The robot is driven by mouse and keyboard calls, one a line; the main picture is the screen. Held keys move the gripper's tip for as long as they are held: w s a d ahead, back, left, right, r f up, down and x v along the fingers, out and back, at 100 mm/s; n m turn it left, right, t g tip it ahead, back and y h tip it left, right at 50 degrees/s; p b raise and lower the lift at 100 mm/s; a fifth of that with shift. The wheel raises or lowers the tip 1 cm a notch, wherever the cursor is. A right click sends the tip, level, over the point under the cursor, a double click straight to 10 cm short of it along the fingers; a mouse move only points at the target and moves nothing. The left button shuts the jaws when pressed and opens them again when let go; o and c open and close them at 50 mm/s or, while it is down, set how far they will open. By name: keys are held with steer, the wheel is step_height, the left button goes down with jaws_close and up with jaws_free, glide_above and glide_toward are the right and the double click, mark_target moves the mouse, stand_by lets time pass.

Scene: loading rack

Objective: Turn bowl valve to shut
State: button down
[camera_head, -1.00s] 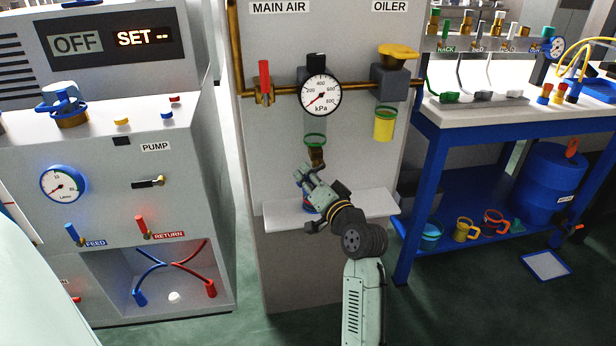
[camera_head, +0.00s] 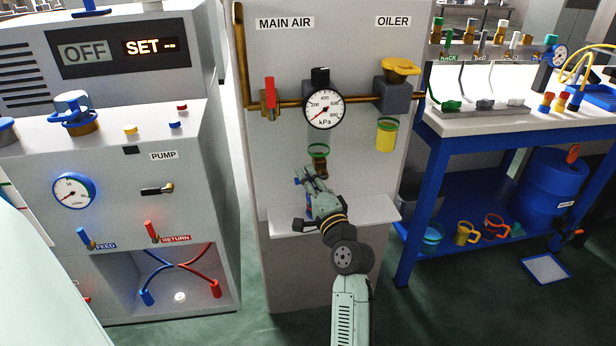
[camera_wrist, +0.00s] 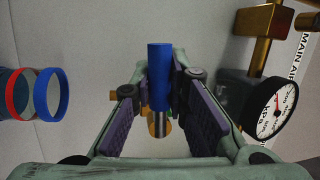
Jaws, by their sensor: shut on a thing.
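The bowl valve has a blue handle (camera_wrist: 159,78) on a metal stem with brass behind it, seen in the wrist view. My gripper (camera_wrist: 160,95) has its two purple pads on either side of this handle and is shut on it. In the head view my gripper (camera_head: 308,178) is just below the clear bowl with a green ring (camera_head: 318,151) and its brass fitting (camera_head: 320,169), under the kPa gauge (camera_head: 324,109). My fingers hide most of the valve there.
A small white shelf (camera_head: 375,211) juts out below my gripper. Red and blue rings (camera_wrist: 48,94) of a container show at the left of the wrist view. The red main air lever (camera_head: 270,92) and oiler (camera_head: 395,92) are above. The pump cabinet (camera_head: 120,215) stands left, the blue bench (camera_head: 425,160) right.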

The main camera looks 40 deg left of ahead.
steer(key=shift+r+m, duration=0.2)
steer(key=shift+m, duration=0.4)
steer(key=c, duration=1.6)
jaws_free()
steer(key=shift+o, duration=0.2)
steer(key=v, duration=1.2)
steer(key=shift+s+a+f, duration=0.1)
steer(key=shift+s+f, duration=0.05)
